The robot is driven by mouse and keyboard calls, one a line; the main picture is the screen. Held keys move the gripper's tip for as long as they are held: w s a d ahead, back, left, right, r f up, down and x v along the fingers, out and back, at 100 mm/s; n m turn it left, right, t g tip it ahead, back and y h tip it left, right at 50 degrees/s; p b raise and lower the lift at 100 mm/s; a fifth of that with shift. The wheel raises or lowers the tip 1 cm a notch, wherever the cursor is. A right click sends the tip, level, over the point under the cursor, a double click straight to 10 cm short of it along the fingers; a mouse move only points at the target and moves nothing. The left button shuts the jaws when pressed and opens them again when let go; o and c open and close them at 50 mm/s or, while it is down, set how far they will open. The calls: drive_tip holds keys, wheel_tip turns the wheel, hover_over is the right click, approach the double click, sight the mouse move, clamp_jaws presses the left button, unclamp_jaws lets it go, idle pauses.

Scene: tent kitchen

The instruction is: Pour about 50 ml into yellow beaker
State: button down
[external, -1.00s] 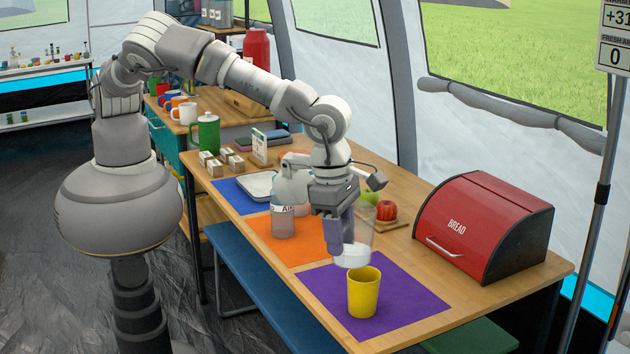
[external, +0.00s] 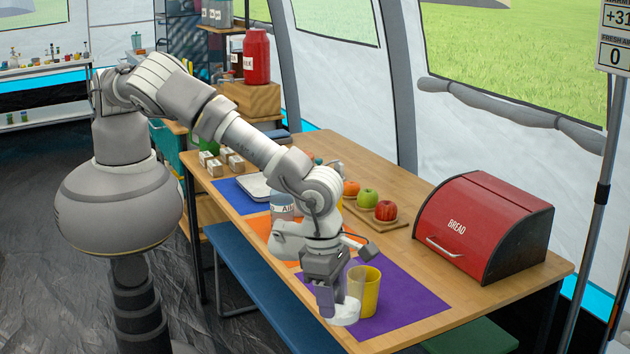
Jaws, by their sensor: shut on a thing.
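My gripper (external: 333,296) is shut on a clear container (external: 345,311) with white contents in its bottom. It holds the container about upright at the front left of the purple mat (external: 415,300). The yellow beaker (external: 371,294) stands upright on that mat, just right of and behind the held container. The clear wall overlaps the beaker's left side in the picture, and I cannot tell whether they touch. The inside of the beaker is not clearly visible, so its contents cannot be told.
A red bread box (external: 485,235) stands at the right of the table. Apples (external: 386,210) sit on a small board behind the mat. A labelled jar (external: 283,207) stands near the orange mat, partly hidden by my arm. A blue bench (external: 255,285) runs along the front.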

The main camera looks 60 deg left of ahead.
wheel_tip(320, 180, down, 4)
drive_tip(key=shift+f, duration=0.2)
drive_tip(key=shift+r, duration=0.1)
drive_tip(key=w+a+r+g+h+p, duration=0.1)
drive_tip(key=r+p, duration=0.1)
drive_tip(key=w+a+r+g+h+p, duration=0.1)
drive_tip(key=r+g+p, duration=0.1)
drive_tip(key=shift+w+a+h+p, duration=0.2)
drive_tip(key=shift+w+h+p, duration=0.1)
drive_tip(key=shift+w+p, duration=0.1)
drive_tip(key=w+a+r+g+h+b, duration=0.2)
drive_tip(key=shift+w+a+r+b, duration=0.1)
drive_tip(key=shift+w+a+b, duration=0.05)
drive_tip(key=shift+w+b, duration=0.2)
drive_tip(key=shift+w+a+r+n+g+h+b, duration=0.1)
drive_tip(key=shift+w+a+r+g+h+b, duration=0.25)
drive_tip(key=shift+r+g+h+b, duration=0.45)
drive_tip(key=shift+w+a+r+n+g+h+b, duration=0.1)
drive_tip(key=shift+w+a+r+g+h+b, duration=0.25)
drive_tip(key=shift+b, duration=0.75)
drive_tip(key=shift+w+a+r+n+g+h+b, duration=0.1)
drive_tip(key=shift+w+a+r+g+h+b, duration=0.3)
drive_tip(key=shift+r+b, duration=0.45)
